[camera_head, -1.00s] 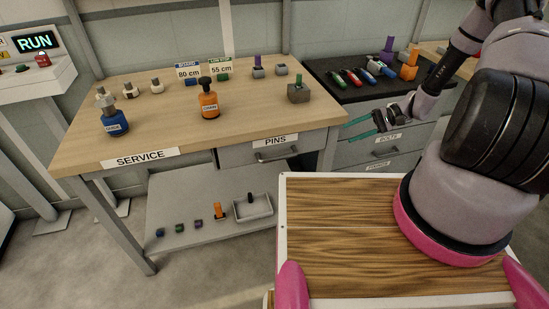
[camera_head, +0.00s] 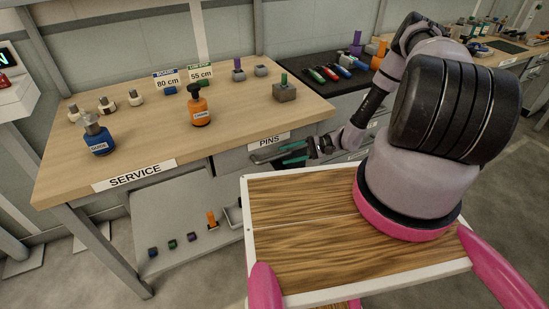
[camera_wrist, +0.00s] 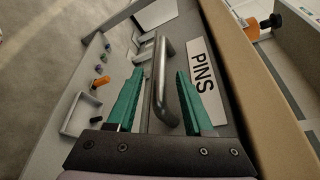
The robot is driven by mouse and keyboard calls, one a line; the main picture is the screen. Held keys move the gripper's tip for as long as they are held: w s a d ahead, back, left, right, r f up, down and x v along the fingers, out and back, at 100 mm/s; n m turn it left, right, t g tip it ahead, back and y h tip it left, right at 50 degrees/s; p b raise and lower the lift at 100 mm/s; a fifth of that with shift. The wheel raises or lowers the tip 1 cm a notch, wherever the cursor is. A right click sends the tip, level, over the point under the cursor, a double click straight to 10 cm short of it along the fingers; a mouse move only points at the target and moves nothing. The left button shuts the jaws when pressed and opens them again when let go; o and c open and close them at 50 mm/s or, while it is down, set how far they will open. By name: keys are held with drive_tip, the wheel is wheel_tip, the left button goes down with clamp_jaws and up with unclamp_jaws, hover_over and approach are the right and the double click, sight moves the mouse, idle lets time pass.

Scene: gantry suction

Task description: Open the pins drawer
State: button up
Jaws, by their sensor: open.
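The pins drawer (camera_head: 231,162) is a grey drawer under the right part of the wooden service table, and it looks shut. Its white PINS label shows in the head view (camera_head: 269,142) and in the wrist view (camera_wrist: 202,79). The metal bar handle (camera_wrist: 161,85) runs lengthwise between the two green fingers of my gripper (camera_wrist: 155,95) in the wrist view. The fingers are open, one on each side of the handle, with gaps visible. In the head view my gripper (camera_head: 281,156) is at the drawer front, covering much of the handle.
The service table (camera_head: 140,137) carries a blue bottle (camera_head: 98,139), an orange bottle (camera_head: 199,110) and small parts. A lower shelf (camera_head: 180,255) holds small blocks and a grey tray (camera_head: 232,217). A dark-topped bench (camera_head: 300,68) stands at right. My wooden deck fills the foreground.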

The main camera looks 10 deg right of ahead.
drive_tip(key=shift+x, duration=2.3)
clamp_jaws()
